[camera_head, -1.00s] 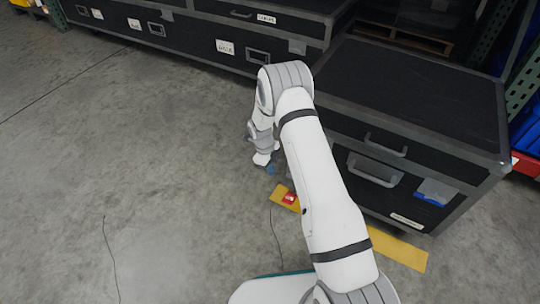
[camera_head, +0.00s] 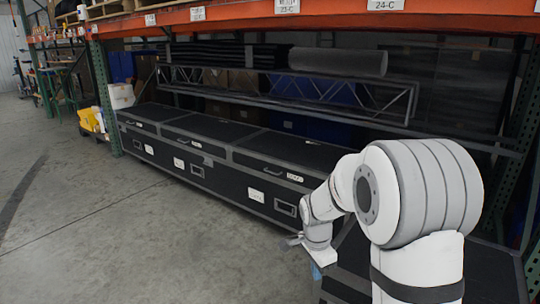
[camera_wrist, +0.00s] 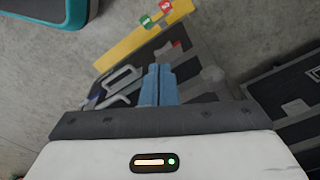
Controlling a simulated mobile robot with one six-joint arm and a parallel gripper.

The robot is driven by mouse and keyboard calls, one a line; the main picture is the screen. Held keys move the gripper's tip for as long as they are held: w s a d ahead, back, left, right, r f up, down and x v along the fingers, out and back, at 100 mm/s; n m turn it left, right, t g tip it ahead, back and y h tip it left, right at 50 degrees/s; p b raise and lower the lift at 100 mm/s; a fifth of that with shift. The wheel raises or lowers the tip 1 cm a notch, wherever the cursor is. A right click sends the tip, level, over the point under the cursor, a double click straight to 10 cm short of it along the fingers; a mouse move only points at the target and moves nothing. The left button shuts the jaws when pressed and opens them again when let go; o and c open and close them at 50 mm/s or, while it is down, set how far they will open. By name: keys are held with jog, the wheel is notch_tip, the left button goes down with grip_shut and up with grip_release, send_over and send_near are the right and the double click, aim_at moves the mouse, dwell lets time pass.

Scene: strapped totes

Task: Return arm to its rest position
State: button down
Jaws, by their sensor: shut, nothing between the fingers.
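My arm reaches up from the lower right of the head view and bends over to the left. My gripper (camera_wrist: 158,72) shows in the wrist view as two blue fingers pressed together, with nothing between them. In the head view only a small blue part of my gripper (camera_head: 316,271) shows, at the end of the white wrist. It hangs in front of the nearest black case (camera_head: 345,290), which my arm partly hides. In the wrist view a black case with a grey handle (camera_wrist: 122,80) lies beyond the fingers.
A row of long black cases (camera_head: 225,132) stands under an orange rack beam (camera_head: 250,14). Green rack posts (camera_head: 104,98) stand at left and right. A yellow floor strip (camera_wrist: 125,42) bears a green tag (camera_wrist: 146,21) and a red tag (camera_wrist: 166,6). Concrete floor at left is clear.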

jog(key=s+d+r+n+t+p, duration=0.1)
jog(key=s+r+n+p, duration=0.5)
jog(key=s+r, duration=0.5)
jog(key=s+d+r+n+t+y+p, duration=0.1)
jog(key=s+r+n+p, duration=0.6)
jog(key=r, duration=1)
jog(key=s+p, duration=0.2)
jog(key=s, duration=0.2)
jog(key=shift+s+d+r, duration=0.2)
jog(key=shift+s+d, duration=0.05)
jog(key=shift+d, duration=0.1)
